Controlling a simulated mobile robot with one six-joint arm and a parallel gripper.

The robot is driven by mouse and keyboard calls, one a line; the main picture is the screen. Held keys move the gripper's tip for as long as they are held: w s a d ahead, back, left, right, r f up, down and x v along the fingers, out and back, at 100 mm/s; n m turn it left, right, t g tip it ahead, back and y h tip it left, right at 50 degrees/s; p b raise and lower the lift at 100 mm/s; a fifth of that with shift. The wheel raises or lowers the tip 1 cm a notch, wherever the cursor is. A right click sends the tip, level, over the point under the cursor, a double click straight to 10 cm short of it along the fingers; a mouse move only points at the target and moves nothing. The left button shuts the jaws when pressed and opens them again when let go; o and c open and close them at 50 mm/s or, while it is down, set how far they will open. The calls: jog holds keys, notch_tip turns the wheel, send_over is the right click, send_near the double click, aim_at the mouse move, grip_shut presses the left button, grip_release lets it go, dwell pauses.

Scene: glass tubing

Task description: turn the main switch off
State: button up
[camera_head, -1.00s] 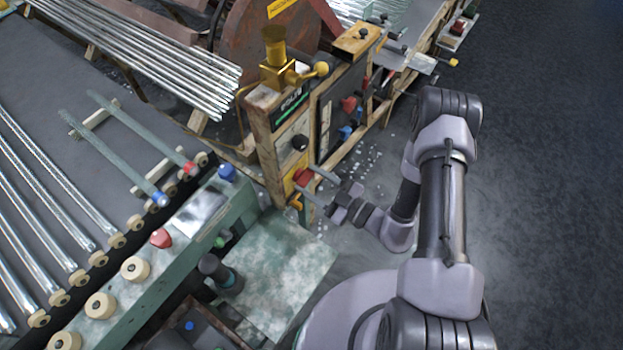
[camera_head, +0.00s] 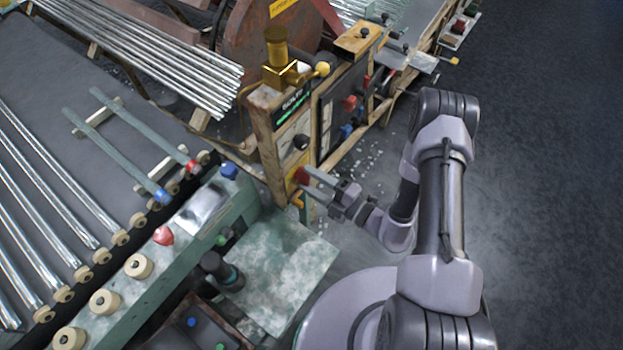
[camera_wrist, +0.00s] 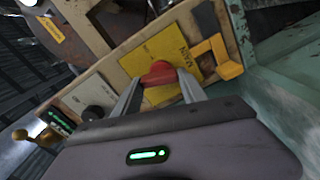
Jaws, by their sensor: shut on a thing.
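The main switch is a red knob (camera_wrist: 158,74) on a yellow plate (camera_wrist: 150,50) marked "MAIN", low on the end face of a wooden control cabinet (camera_wrist: 122,68). In the head view the red knob (camera_head: 302,175) shows just left of my fingers. My gripper (camera_wrist: 160,90) is shut on the red knob, with one finger at each side of it in the wrist view. In the head view my gripper (camera_head: 309,181) reaches the cabinet from the right. The knob's lower part is hidden by my gripper.
A yellow bracket (camera_wrist: 217,57) sits beside the plate, and a black knob (camera_wrist: 93,113) lies on the other side. A green bench (camera_head: 270,265) stands below and left in the head view. The floor (camera_head: 560,180) at right is clear.

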jog(key=shift+f+n, duration=0.1)
jog(key=shift+n, duration=1.8)
jog(key=o, duration=1.4)
jog(key=shift+c, duration=0.2)
jog(key=shift+s, duration=0.1)
jog(key=p+v, duration=0.3)
jog(key=v, duration=1.4)
jog(key=shift+s+d, duration=0.1)
jog(key=shift+d, duration=0.05)
